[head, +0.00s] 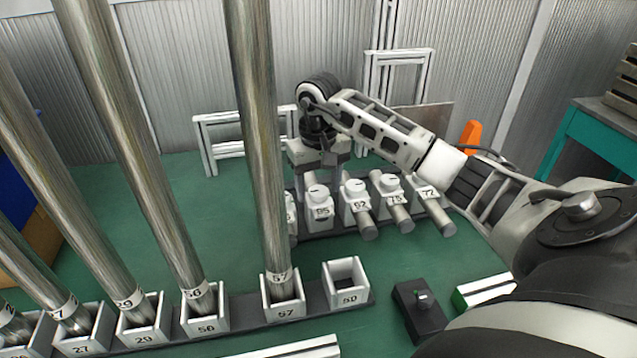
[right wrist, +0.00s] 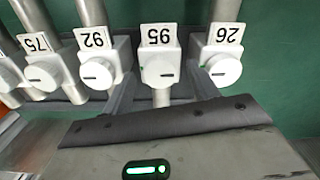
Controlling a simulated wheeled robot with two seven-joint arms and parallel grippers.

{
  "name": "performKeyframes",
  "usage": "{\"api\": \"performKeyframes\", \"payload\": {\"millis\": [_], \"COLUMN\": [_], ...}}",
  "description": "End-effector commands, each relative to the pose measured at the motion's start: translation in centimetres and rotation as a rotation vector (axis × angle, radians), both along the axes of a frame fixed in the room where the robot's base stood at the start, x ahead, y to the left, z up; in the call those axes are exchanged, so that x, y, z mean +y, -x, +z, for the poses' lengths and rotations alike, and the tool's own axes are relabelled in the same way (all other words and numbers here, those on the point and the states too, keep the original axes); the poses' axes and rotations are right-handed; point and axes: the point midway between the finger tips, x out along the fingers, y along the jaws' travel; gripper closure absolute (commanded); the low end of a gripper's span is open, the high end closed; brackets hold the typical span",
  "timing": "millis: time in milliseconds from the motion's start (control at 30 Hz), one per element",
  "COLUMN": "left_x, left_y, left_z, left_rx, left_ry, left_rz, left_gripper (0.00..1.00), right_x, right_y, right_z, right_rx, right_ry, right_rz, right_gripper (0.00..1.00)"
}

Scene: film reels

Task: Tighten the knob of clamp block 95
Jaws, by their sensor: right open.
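Clamp block 95 (head: 322,212) is a white block in a row of similar blocks, with its number plate facing me. Its round white knob (head: 317,192) is on top, partly under my right gripper. In the right wrist view block 95 shows near the middle, its plate (right wrist: 160,35) upside down and its knob (right wrist: 160,75) with a short dark mark. My right gripper (head: 319,180) points down just above and behind the knob, open, with nothing seen between its fingers. I cannot tell whether it touches the knob. My left gripper is not in view.
Clamp block 92 (right wrist: 97,65) and block 26 (right wrist: 222,65) flank block 95 closely. Tall metal poles stand in numbered sockets at left; the pole in socket 57 (head: 283,300) rises close beside block 95. Socket 50 (head: 346,285) is empty. A black device (head: 420,308) lies in front.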

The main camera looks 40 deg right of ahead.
Motion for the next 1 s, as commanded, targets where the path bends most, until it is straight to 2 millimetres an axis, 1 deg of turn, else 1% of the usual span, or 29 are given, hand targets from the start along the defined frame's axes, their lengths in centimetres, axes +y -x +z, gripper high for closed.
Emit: {"api": "performKeyframes", "payload": {"millis": [167,267,300,333,667,867,1000], "left_x": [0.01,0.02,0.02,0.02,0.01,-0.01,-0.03], "left_y": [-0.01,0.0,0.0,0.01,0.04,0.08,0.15], "left_z": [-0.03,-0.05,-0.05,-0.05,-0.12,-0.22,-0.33], "left_rx": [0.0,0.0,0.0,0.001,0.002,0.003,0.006], "left_ry": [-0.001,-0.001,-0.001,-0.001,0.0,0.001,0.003], "left_rz": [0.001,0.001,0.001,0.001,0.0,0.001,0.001], "left_gripper": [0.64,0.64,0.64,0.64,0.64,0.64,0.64], "right_x": [0.0,-0.01,-0.01,-0.01,-0.08,-0.11,-0.15], "right_y": [0.0,0.0,0.0,0.0,0.02,0.0,0.03], "right_z": [0.0,0.01,0.01,0.01,0.04,0.08,0.07], "right_rx": [0.0,0.0,0.0,0.001,0.001,0.0,0.001], "right_ry": [0.0,0.0,0.0,0.0,0.001,0.001,0.001], "right_rz": [0.0,0.0,0.0,0.0,-0.028,-0.121,-0.229], "right_gripper": [0.41,0.66,0.77,0.85,0.85,0.85,0.85]}}
